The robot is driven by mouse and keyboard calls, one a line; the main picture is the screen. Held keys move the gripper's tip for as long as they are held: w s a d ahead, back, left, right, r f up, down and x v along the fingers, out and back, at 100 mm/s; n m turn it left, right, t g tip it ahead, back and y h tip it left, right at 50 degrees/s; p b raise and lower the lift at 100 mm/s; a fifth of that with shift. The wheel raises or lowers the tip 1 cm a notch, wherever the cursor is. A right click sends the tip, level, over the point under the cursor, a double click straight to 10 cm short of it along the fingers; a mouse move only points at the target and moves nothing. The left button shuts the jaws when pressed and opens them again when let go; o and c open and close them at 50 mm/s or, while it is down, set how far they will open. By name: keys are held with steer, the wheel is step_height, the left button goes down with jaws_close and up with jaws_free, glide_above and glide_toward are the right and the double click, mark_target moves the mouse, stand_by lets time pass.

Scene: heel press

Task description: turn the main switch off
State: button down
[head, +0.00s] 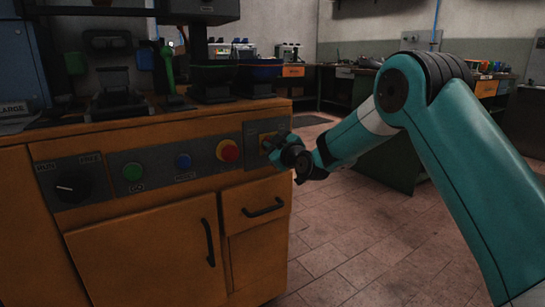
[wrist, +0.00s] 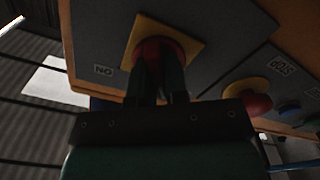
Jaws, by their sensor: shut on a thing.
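The main switch is a red knob on a square yellow plate, seen in the wrist view (wrist: 160,47) at the top centre. A label reading ON, upside down in this view, sits on the grey panel beside the plate. My gripper (wrist: 160,75) is shut on the red knob, with one dark finger on either side of it. In the head view my gripper (head: 270,147) reaches the right end of the cabinet's front panel and hides most of the switch; a bit of the yellow plate (head: 265,137) shows. The knob's exact angle cannot be told.
Left of the switch in the head view are a red stop button (head: 228,150), a blue button (head: 183,161), a green button (head: 132,172) and a black dial (head: 72,187). A drawer handle (head: 263,208) sticks out below. The tiled floor at right is open.

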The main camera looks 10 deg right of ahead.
steer(key=shift+f+n+b, duration=0.15)
steer(key=shift+n+b, duration=0.65)
steer(key=shift+b, duration=0.05)
steer(key=c, duration=1.1)
jaws_free()
steer(key=shift+c, duration=0.2)
steer(key=shift+s, duration=0.1)
steer(key=b+v, duration=0.2)
steer(key=v, duration=1.5)
